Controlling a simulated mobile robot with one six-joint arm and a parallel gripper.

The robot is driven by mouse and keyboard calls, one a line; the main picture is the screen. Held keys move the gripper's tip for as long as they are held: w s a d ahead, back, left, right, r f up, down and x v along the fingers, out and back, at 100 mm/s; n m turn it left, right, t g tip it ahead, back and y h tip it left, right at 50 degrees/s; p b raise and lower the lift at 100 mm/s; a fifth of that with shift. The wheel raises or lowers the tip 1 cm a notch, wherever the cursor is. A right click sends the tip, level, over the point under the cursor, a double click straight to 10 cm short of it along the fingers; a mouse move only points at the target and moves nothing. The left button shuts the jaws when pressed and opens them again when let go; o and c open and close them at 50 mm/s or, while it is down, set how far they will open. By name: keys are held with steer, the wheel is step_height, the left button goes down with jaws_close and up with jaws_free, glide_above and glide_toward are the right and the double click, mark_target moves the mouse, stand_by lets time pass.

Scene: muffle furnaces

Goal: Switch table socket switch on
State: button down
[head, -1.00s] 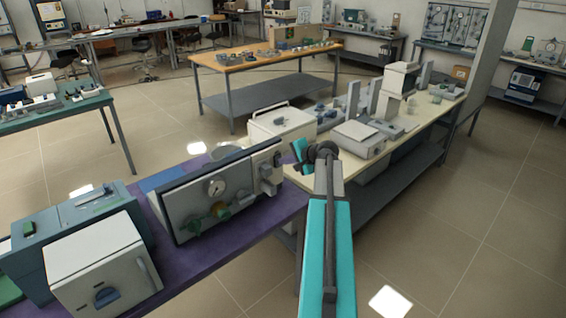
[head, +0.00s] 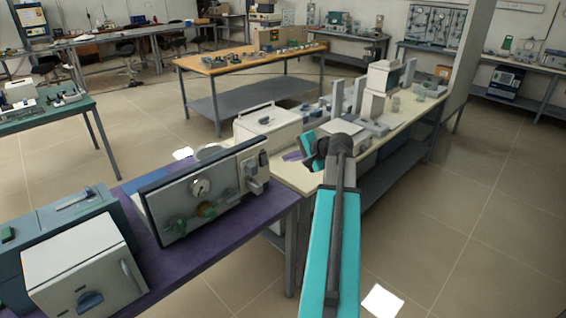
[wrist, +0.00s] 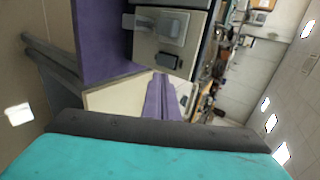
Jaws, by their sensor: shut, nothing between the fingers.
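A grey-white panel (head: 200,190) with a gauge and coloured knobs stands on the purple bench top. At its right end it carries a grey socket box (head: 252,178) and a small dark switch (head: 263,158). The wrist view shows the socket box (wrist: 168,28) and the dark switch (wrist: 166,61) close up. I cannot tell the switch's position. My gripper (head: 291,156) has purple fingers and is shut and empty, to the right of the panel end in the head view. In the wrist view the fingers (wrist: 162,92) point towards the panel, apart from the switch.
A white furnace box (head: 85,265) stands at the front left of the purple bench (head: 220,240). A cream bench (head: 300,180) with a white box (head: 266,128) and other equipment lies beyond my gripper. Open floor (head: 440,230) is on the right.

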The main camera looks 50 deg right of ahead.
steer(key=shift+v, duration=1)
